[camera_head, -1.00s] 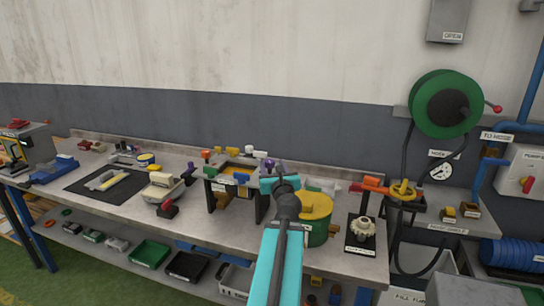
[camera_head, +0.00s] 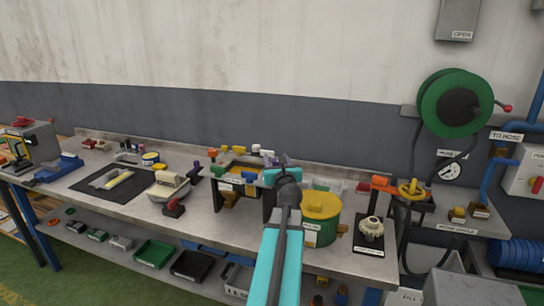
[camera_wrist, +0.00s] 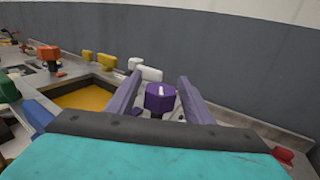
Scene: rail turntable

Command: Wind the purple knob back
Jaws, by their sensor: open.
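The purple knob (camera_wrist: 160,98) shows in the wrist view, faceted, with a short white line on its top. My gripper (camera_wrist: 159,80) is open, with one purple-grey finger on each side of the knob. Gaps show between the knob and both fingers, and nothing is gripped. The knob's lower part is hidden by my gripper body. In the head view my gripper (camera_head: 280,166) is over the right end of the rail turntable frame (camera_head: 241,184); there my own wrist hides the knob.
White knobs (camera_wrist: 150,73) and a yellow block (camera_wrist: 106,60) stand just behind. The yellow tray (camera_wrist: 88,95) lies to the left. A green drum with a yellow lid (camera_head: 320,206) stands close to the right of my arm. A red part (camera_wrist: 283,154) is at lower right.

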